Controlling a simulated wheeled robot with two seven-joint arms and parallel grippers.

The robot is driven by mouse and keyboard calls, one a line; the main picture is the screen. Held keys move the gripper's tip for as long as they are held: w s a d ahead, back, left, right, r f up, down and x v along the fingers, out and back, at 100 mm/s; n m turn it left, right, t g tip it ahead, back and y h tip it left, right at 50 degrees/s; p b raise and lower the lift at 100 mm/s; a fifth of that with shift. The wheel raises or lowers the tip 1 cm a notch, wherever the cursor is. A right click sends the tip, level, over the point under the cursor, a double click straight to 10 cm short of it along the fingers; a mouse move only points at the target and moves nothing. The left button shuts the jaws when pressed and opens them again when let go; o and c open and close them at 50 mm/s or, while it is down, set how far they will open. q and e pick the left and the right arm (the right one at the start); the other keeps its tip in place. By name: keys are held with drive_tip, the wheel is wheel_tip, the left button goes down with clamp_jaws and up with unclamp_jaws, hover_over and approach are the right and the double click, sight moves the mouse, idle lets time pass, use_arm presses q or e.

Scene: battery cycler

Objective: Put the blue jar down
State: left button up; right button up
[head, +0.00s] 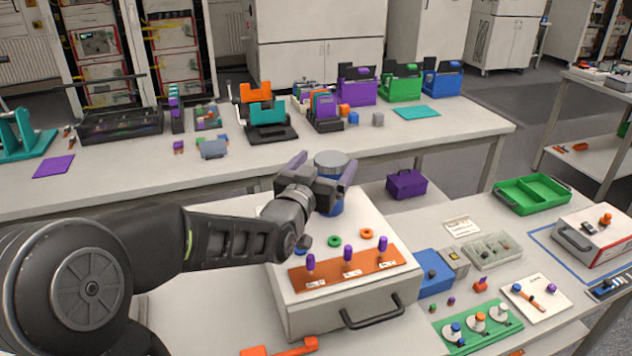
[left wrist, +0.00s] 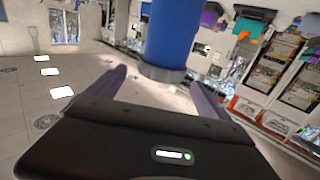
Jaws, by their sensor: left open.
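The blue jar (head: 336,207) is upright with a grey lid (head: 332,160). It is at the back of the white box (head: 365,301), which has an orange strip on top. My gripper partly hides its body, and I cannot tell whether its base touches the box. My left gripper (head: 324,169) is open, with its purple fingers on either side of the jar. In the left wrist view the blue jar (left wrist: 172,35) shows between and beyond the spread fingers (left wrist: 155,85), with visible gaps beside it. My right gripper is not in view.
Purple pegs (head: 347,253) and green and orange rings (head: 367,234) are on the white box. A purple case (head: 406,184) stands behind to the right, near a green tray (head: 535,193). A blue box (head: 433,276) is right of the white box. The long back bench holds several racks.

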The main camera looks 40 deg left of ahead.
use_arm(q)
drive_tip(key=v, duration=0.5)
drive_tip(key=shift+s+b, duration=0.25)
drive_tip(key=shift+b, duration=0.15)
drive_tip(key=shift+d+f, duration=0.1)
idle(0.4)
